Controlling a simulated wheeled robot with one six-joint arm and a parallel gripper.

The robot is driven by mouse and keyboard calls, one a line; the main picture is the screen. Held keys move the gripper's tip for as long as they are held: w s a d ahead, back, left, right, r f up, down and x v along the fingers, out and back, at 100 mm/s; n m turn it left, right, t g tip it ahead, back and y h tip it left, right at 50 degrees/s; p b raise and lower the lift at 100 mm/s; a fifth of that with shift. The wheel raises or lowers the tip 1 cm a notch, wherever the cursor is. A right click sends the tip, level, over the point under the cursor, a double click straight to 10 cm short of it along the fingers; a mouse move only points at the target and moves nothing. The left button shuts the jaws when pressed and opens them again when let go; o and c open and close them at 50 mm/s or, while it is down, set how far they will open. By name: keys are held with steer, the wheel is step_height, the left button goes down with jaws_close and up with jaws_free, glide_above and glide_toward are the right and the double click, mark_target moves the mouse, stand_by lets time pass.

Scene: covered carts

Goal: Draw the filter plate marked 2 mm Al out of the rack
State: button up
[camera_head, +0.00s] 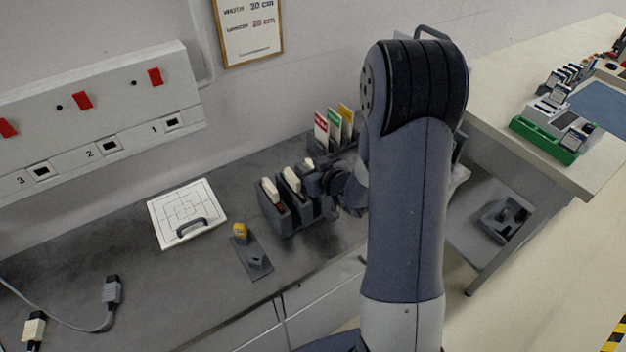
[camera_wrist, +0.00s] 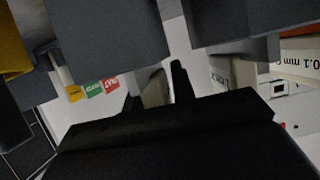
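The dark rack (camera_head: 283,217) stands on the grey bench and holds upright plates with cream tops. One plate top (camera_head: 270,190) is at its left end and another (camera_head: 291,180) is near the middle. My gripper (camera_head: 318,183) is at the rack's right part, partly hidden by my arm. In the wrist view, my gripper's dark fingers (camera_wrist: 156,88) stand on either side of a pale plate (camera_wrist: 153,92); whether they touch it is unclear. A plate label (camera_wrist: 300,62) at the right edge reads about "0.1 mm". I cannot read a "2 mm Al" marking anywhere.
Red, green and yellow cards (camera_head: 334,124) stand behind the rack. A white board with a handle (camera_head: 187,212) and a small stand with a yellow piece (camera_head: 251,255) are to the left. Cable plugs (camera_head: 112,290) lie front left. The bench between them is clear.

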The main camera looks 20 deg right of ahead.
jaws_close()
steer(key=shift+r, duration=0.15)
